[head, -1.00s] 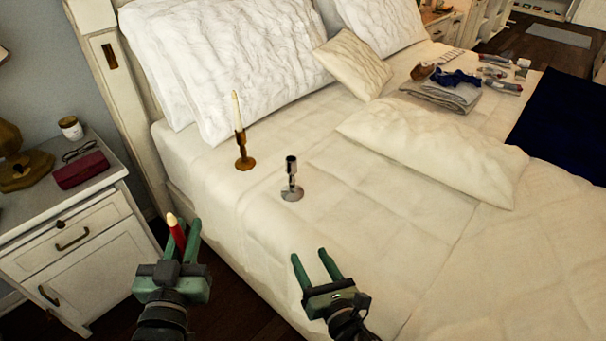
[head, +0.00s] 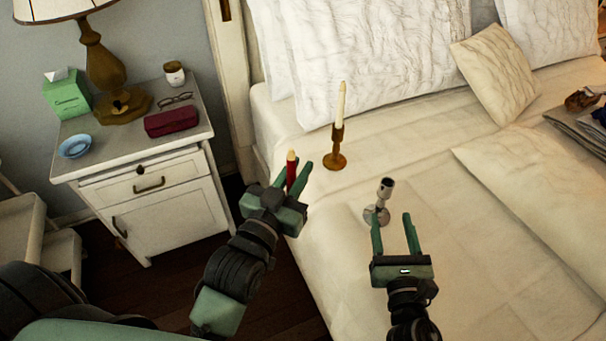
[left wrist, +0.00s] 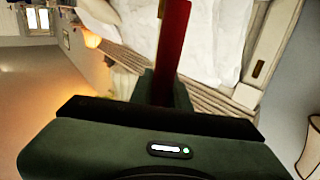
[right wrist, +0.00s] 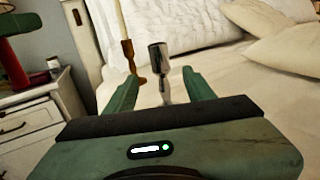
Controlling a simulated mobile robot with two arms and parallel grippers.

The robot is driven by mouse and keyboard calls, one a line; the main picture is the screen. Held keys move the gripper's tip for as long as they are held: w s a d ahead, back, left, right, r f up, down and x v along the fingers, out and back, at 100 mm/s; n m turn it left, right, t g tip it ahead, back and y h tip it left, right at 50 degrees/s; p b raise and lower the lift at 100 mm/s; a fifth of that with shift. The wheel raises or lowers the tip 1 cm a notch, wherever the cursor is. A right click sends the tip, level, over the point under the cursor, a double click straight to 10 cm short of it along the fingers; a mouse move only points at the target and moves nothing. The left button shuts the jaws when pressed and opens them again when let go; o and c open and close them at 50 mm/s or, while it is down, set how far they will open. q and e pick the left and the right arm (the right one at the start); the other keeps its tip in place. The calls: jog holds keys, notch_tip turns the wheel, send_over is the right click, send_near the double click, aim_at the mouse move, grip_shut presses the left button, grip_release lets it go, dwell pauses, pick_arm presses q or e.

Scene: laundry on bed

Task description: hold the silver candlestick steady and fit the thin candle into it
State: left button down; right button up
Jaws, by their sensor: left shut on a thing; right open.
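The silver candlestick (head: 386,187) stands on the bed, its cup empty; it leans slightly in the head view but looks upright in the right wrist view (right wrist: 159,58). My right gripper (head: 392,222) is open, just on the near side of it. In the right wrist view the candlestick shows between the finger tips, not gripped. My left gripper (head: 290,176) is shut on a red candle with a pale tip (head: 291,166), held upright by the bed's left edge. The red candle fills the top middle of the left wrist view (left wrist: 170,45); its lower end is hidden.
A brass-brown candlestick (head: 335,160) with a cream candle (head: 341,103) stands behind, between my grippers. Pillows (head: 365,55) line the headboard. A nightstand (head: 150,195) with lamp, tissue box, blue dish and red case stands left.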

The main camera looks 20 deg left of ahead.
aim_at(383, 182)
pick_arm(q)
jog(key=w+d+r+m+g+h, duration=0.1)
jog(key=w+d+m+g+h, duration=0.1)
jog(key=w+d+m+h, duration=0.5)
jog(key=w+d+r+m+g+h, duration=0.4)
jog(key=d+r+g+h, duration=0.2)
jog(key=d+r, duration=0.3)
jog(key=d+h, duration=0.1)
jog(key=d, duration=0.3)
jog(key=shift+w+r, duration=0.15)
jog(key=shift+w, duration=0.15)
pick_arm(e)
jog(key=x, duration=1.2)
jog(key=shift+w+f, duration=0.1)
grip_shut()
